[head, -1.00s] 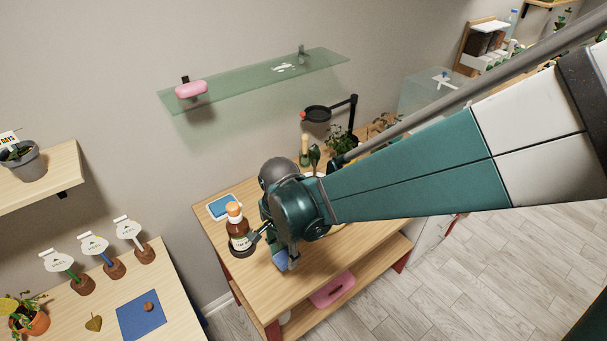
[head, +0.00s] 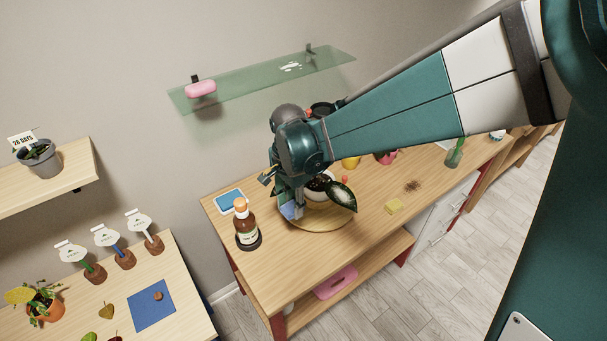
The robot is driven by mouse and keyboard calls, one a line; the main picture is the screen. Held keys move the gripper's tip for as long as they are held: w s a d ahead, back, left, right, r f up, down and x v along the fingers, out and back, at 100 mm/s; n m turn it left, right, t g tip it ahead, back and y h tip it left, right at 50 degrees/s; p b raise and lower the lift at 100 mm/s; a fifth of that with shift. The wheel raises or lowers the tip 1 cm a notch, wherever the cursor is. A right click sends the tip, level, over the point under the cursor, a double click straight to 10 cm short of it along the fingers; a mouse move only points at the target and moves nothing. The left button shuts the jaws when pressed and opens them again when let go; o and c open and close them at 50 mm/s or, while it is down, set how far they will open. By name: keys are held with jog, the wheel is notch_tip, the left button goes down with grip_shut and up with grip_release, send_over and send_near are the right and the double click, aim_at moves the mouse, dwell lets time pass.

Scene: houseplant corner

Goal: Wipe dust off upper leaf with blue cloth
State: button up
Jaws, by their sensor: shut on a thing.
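My gripper (head: 296,208) points down over the left part of the wooden bench and is shut on a blue cloth (head: 287,212). Only a small part of the cloth shows beside the fingers. Just right of the gripper stands a plant in a white pot (head: 318,192) with dark soil. A broad dark green leaf (head: 342,196) with a whitish dusty patch hangs at the pot's right side. My arm and gripper hide the space above and behind the pot, so I cannot see a higher leaf. The cloth looks apart from the visible leaf.
A brown bottle with an orange cap (head: 246,226) stands close left of the gripper. A blue-topped tray (head: 229,201) lies behind it. A yellow sponge (head: 394,206) and a dark crumbly patch (head: 413,186) lie to the right. A glass shelf (head: 262,80) hangs above. The bench front is clear.

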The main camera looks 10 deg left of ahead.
jog(key=w+r+p, duration=0.2)
jog(key=w+r, duration=0.2)
jog(key=w, duration=0.3)
jog(key=w+d+r+p, duration=0.1)
jog(key=w+r+p, duration=0.1)
jog(key=w+r, duration=0.3)
jog(key=shift+w, duration=1.1)
jog(key=shift+f, duration=0.2)
